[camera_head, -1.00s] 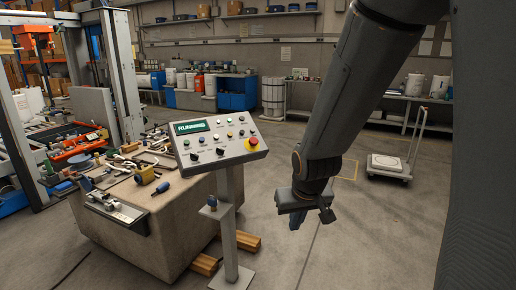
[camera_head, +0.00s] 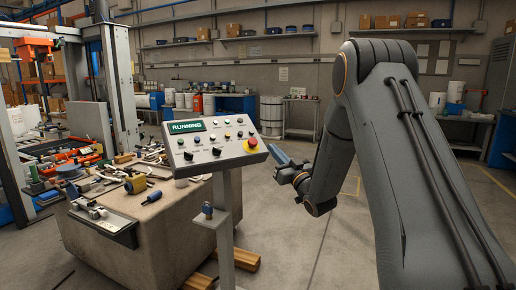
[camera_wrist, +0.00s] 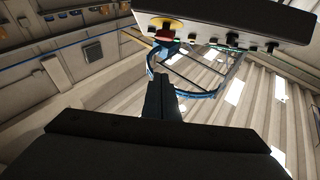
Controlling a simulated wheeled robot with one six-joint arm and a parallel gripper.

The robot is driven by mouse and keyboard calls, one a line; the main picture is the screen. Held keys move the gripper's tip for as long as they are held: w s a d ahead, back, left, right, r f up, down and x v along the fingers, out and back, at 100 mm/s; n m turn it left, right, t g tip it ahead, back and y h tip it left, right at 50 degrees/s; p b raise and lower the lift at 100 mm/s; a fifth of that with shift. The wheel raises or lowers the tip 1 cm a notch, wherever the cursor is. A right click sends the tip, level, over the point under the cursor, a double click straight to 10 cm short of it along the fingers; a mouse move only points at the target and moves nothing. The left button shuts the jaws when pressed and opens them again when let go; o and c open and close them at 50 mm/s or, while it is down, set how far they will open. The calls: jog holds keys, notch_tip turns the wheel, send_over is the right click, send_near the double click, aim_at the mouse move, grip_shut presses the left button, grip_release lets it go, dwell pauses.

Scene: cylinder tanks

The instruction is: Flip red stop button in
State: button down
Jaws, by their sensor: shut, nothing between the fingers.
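The red stop button (camera_head: 252,142) sits on a yellow surround at the right end of a tilted grey control panel (camera_head: 206,150) on a post. The panel's screen reads RUNNING. My gripper (camera_head: 279,152) is shut and empty, just right of the panel, with its fingers pointing toward the button and a gap between them. In the wrist view the shut fingers (camera_wrist: 159,95) point up toward the red button (camera_wrist: 165,34) and its yellow ring, seen side-on at the panel's left end. The panel (camera_wrist: 235,20) shows other knobs along its face.
A workbench (camera_head: 150,230) with scattered tools stands left of and behind the panel. The panel's post (camera_head: 226,210) rises in front of it. Wooden blocks (camera_head: 245,259) lie on the floor. Shelves line the far wall.

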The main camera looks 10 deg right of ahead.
aim_at(253, 143)
jog(key=shift+r, duration=0.1)
jog(key=w+a, duration=0.3)
jog(key=w, duration=0.8)
jog(key=shift+a, duration=0.4)
